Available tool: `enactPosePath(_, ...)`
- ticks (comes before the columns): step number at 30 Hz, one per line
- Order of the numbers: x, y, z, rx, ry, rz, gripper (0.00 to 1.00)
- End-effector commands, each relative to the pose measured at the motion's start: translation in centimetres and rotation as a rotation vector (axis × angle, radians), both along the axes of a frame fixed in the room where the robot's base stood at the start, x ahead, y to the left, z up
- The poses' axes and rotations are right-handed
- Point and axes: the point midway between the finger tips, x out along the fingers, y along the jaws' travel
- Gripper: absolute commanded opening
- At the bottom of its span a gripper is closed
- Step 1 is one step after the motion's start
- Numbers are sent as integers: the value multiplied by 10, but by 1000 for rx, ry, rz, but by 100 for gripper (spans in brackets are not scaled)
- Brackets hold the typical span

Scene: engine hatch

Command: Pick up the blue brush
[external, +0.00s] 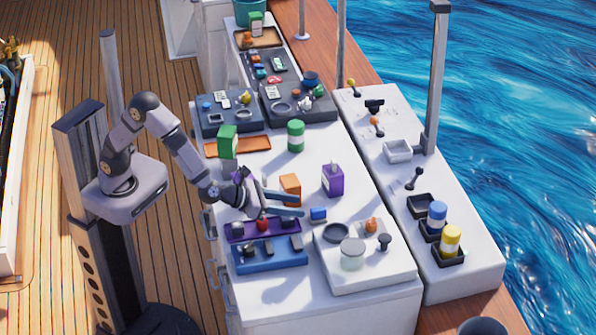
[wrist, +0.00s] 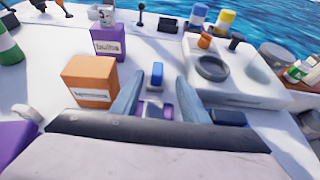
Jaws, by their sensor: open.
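A small blue block-like piece, which looks like the blue brush (external: 318,214), lies on the white worktop (external: 352,208) just beyond my fingertips. In the wrist view the blue brush (wrist: 157,73) shows in the gap between the two finger ends, with a pale grey edge at its near side. My gripper (external: 301,207) is open and empty, low over the worktop, with its bluish fingers reaching toward the brush. In the wrist view my gripper (wrist: 159,80) has one finger on each side of the gap. I cannot tell the exact gap to the brush.
An orange box (external: 290,187) stands close beside the fingers, with a purple box (external: 333,180) behind. A white tray (external: 385,277) with a dark ring and jar lies at the right. Purple (external: 238,234) and blue (external: 293,262) trays lie near the wrist.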

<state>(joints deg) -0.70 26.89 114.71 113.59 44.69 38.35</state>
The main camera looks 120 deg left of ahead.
Motion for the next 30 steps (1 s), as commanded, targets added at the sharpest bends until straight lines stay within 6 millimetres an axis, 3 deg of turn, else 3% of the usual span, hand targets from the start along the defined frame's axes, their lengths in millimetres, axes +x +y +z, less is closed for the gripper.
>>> enactPosePath(16, 15, 17, -9, -3, -2, 4, 41)
enactPosePath(30, 43, 48, -27, -4, -3, 4, 41)
